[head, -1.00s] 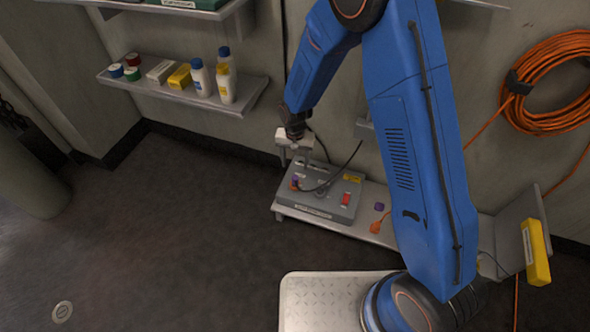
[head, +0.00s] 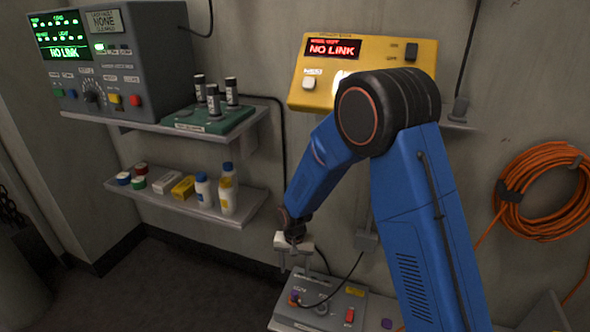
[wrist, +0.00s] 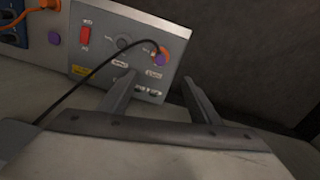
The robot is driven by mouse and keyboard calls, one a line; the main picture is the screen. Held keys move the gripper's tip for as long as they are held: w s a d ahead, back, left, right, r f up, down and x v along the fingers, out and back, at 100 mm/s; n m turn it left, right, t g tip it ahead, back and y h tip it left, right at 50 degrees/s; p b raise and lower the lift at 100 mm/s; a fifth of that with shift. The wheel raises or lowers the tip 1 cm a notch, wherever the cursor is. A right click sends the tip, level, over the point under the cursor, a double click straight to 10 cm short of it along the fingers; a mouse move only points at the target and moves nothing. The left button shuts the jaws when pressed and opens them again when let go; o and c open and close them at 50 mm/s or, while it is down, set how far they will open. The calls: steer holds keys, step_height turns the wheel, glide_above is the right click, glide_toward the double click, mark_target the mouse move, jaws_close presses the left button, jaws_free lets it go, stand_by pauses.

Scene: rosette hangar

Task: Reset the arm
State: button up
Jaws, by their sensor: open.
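My gripper (head: 302,262) hangs just above the grey box (head: 312,290) on the low bench. In the wrist view, the two dark fingers of my gripper (wrist: 160,95) are apart with nothing between them. The grey box (wrist: 100,50) lies beyond the fingers, with a red switch, a round dial and a black cable plugged in at a purple and orange connector. I cannot tell whether the fingers touch the box.
A shelf (head: 185,200) holds bottles and small boxes. Above it stand a grey console (head: 150,60) reading NO LINK and a green holder (head: 210,120) with dark cylinders. A yellow panel (head: 385,60), also reading NO LINK, and an orange cable coil (head: 545,190) are on the wall.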

steer(key=s+d+r+n+t, duration=0.1)
steer(key=s+d+r, duration=0.3)
steer(key=d+r, duration=0.6)
steer(key=s+d+r+t, duration=0.1)
steer(key=s+d+r, duration=0.4)
steer(key=r, duration=0.9)
steer(key=s+d+r+t, duration=0.1)
steer(key=s+d+r, duration=0.2)
steer(key=s, duration=0.4)
steer(key=s+d+r+t, duration=0.1)
steer(key=s+d+r, duration=0.2)
steer(key=s+d, duration=0.3)
steer(key=s+d+r+n, duration=0.1)
steer(key=s+d+r, duration=0.3)
steer(key=s, duration=0.4)
steer(key=shift+s+d+t, duration=0.3)
steer(key=shift+d+t, duration=0.1)
steer(key=shift+d, duration=0.25)
